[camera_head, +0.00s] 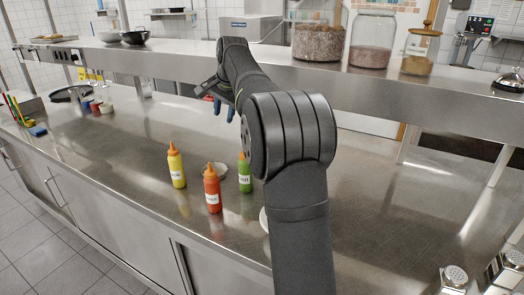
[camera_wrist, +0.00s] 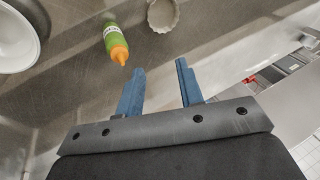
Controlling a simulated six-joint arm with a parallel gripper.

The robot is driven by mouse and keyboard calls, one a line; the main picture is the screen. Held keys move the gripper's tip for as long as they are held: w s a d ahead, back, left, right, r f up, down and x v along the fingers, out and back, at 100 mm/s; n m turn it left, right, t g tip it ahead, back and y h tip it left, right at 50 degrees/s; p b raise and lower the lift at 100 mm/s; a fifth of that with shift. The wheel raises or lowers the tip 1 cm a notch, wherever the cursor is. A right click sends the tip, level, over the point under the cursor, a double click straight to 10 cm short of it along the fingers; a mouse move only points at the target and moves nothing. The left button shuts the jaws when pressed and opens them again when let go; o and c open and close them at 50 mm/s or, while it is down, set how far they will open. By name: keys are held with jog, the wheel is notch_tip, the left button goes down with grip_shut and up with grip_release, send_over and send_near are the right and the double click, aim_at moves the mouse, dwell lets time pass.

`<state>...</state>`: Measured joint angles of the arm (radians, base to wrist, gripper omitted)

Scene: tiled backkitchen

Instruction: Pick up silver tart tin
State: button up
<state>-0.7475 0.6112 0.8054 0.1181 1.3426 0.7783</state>
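The silver tart tin (camera_wrist: 163,16), small and fluted, lies on the steel counter near the top edge of the wrist view, partly cut off. In the head view the tin (camera_head: 218,169) appears as a small pale round shape behind the squeeze bottles. My gripper (camera_wrist: 160,68) is open, with two blue fingers apart and nothing between them. In the wrist view the tin lies beyond the fingertips, not touching them. In the head view my gripper (camera_head: 219,106) is above the counter, behind the tin and partly hidden by my arm.
A green bottle (camera_head: 245,174) stands close to the tin, beside a red bottle (camera_head: 212,190) and a yellow bottle (camera_head: 176,166). A white bowl (camera_wrist: 15,42) is mostly hidden by my arm in the head view. A raised shelf (camera_head: 165,63) carrying jars spans the back.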

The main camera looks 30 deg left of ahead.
jog(key=m+g+y, duration=0.5)
jog(key=m+y, duration=0.4)
jog(key=m, duration=0.6)
send_near(217, 164)
jog(key=shift+s+a+f, duration=0.5)
jog(key=shift+a+f, duration=0.1)
jog(key=shift+a, duration=0.2)
jog(key=shift+w+x, duration=0.15)
jog(key=shift+x, duration=1.15)
jog(key=shift+w+x, duration=0.15)
jog(key=shift+x, duration=1.2)
jog(key=shift+a+r, duration=0.1)
jog(key=shift+r, duration=0.05)
jog(key=shift+c, duration=0.4)
grip_shut()
